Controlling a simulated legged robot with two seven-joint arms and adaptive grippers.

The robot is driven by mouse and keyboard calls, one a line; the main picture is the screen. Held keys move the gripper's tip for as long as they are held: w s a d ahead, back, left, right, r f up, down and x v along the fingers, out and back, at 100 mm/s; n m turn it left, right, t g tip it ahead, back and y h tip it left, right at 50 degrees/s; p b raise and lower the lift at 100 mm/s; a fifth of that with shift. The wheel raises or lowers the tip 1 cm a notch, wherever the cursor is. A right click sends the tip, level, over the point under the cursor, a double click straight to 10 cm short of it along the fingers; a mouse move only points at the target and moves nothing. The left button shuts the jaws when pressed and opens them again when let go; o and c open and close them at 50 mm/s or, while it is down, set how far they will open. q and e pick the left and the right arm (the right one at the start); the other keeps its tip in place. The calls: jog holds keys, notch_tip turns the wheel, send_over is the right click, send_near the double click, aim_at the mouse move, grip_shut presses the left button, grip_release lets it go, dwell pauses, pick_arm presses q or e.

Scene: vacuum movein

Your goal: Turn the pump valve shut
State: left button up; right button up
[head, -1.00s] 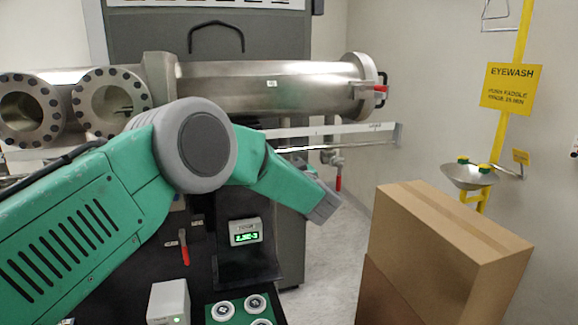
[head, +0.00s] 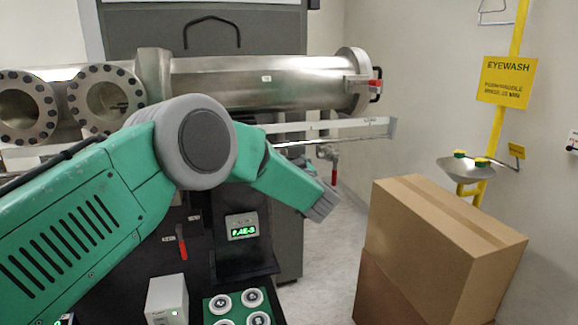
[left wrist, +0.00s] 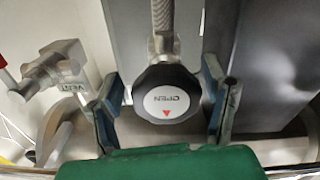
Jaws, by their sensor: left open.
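A black round knob (left wrist: 166,93) with a white face marked "OPEN" and a red arrow sits on a valve below a braided metal hose (left wrist: 162,18) in the left wrist view. I take it as the pump valve. My left gripper (left wrist: 165,92) is open, with one finger on each side of the knob. Gaps show between the fingers and the knob. In the head view my left arm hides its gripper and the knob. My right gripper is not in view.
A metal valve marked "VENT" (left wrist: 63,75) stands left of the left finger. In the head view, a steel chamber (head: 262,82) spans the back. Cardboard boxes (head: 425,240) and an eyewash basin (head: 466,168) stand to the right. Bare floor (head: 335,240) shows between boxes and cabinet.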

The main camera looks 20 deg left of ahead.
pick_arm(q)
jog(key=v, duration=1.2)
jog(key=shift+d, duration=0.2)
jog(key=shift+a, duration=0.1)
